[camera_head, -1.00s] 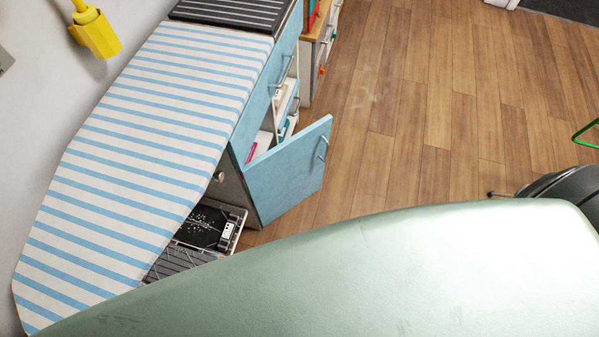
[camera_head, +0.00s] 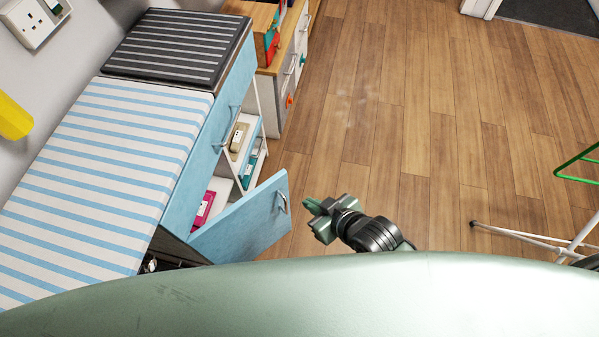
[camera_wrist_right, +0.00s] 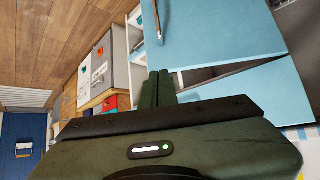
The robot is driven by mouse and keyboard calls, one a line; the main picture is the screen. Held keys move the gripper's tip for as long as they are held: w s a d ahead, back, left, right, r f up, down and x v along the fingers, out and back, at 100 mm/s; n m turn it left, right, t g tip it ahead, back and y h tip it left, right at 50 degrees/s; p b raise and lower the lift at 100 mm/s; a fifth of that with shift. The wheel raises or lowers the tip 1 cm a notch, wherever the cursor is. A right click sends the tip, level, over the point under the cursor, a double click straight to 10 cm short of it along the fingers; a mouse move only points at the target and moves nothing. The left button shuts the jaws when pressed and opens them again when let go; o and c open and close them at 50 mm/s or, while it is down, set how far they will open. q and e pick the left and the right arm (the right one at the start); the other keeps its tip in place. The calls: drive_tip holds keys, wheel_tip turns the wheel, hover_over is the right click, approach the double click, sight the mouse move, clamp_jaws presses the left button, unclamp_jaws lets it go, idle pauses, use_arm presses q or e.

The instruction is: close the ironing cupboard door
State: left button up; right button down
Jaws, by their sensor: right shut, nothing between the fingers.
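The light blue ironing cupboard door (camera_head: 245,220) stands open, swung out from the cupboard over the wooden floor. Its metal handle (camera_head: 282,203) is near the outer edge. Through the opening I see shelves with a pink item (camera_head: 203,210) inside. My right gripper (camera_head: 308,206) is shut and empty, just to the right of the door's outer edge, apart from it as far as I can tell. In the right wrist view the shut fingers (camera_wrist_right: 157,90) point toward a blue panel (camera_wrist_right: 220,30) with a handle. My left gripper is not in view.
The striped ironing board (camera_head: 95,170) covers the cupboard top. A wooden drawer unit (camera_head: 275,95) stands behind the cupboard. A rack with white legs and a green bar (camera_head: 575,165) is at the right. The middle floor is clear.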

drive_tip(key=x, duration=0.4)
drive_tip(key=r+x, duration=0.1)
drive_tip(key=x, duration=0.3)
drive_tip(key=w+a+b+x, duration=0.1)
drive_tip(key=x, duration=0.3)
drive_tip(key=shift+a+r, duration=0.1)
drive_tip(key=shift+r, duration=0.25)
drive_tip(key=shift+w+a, duration=0.2)
drive_tip(key=shift+w, duration=0.2)
